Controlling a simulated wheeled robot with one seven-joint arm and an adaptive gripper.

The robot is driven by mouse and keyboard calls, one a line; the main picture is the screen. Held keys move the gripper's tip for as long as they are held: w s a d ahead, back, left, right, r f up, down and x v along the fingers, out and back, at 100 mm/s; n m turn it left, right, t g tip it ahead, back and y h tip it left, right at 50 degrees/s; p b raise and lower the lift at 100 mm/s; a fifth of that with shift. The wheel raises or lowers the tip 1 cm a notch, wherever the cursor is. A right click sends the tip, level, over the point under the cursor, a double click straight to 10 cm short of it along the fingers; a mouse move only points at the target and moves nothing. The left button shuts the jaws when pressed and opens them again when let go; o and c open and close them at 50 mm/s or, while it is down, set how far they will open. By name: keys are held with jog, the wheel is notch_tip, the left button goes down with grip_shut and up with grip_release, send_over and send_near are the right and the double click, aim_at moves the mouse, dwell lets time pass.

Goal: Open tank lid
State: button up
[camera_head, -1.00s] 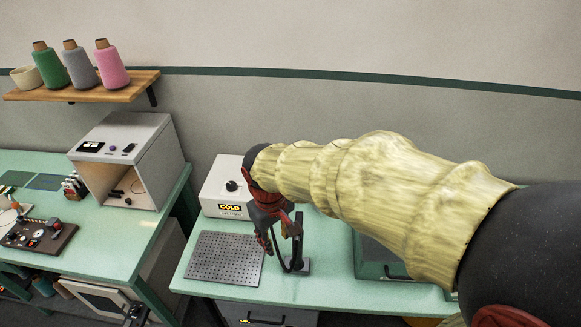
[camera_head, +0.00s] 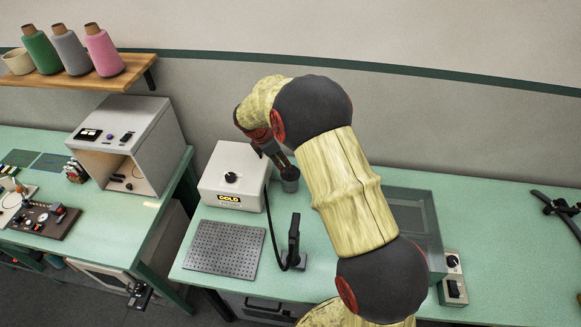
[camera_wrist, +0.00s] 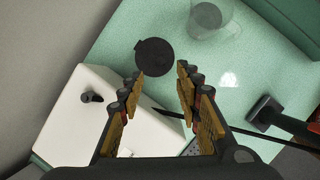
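A dark round lidded pot (camera_head: 290,178) stands on the green bench beside the white box. In the wrist view its round black top (camera_wrist: 154,57) shows a small tab and looks closed. A grey, partly see-through tank (camera_head: 424,215) stands further right, partly hidden by my arm; its lid cannot be made out clearly. A clear glass vessel (camera_wrist: 212,18) stands beyond the black top in the wrist view. My gripper (camera_wrist: 160,76) is open and empty, with its fingers pointing toward the black top; it also shows beside the pot in the head view (camera_head: 277,157).
A white box (camera_head: 232,178) with a knob stands left of my gripper. A perforated plate (camera_head: 225,249) and an upright black tool (camera_head: 293,243) with a cable are in front. A switch box (camera_head: 453,270) stands by the tank.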

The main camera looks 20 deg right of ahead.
aim_at(289, 173)
jog(key=shift+n, duration=0.7)
jog(key=x, duration=0.7)
jog(key=shift+d+f, duration=0.1)
jog(key=shift+f, duration=0.3)
grip_shut()
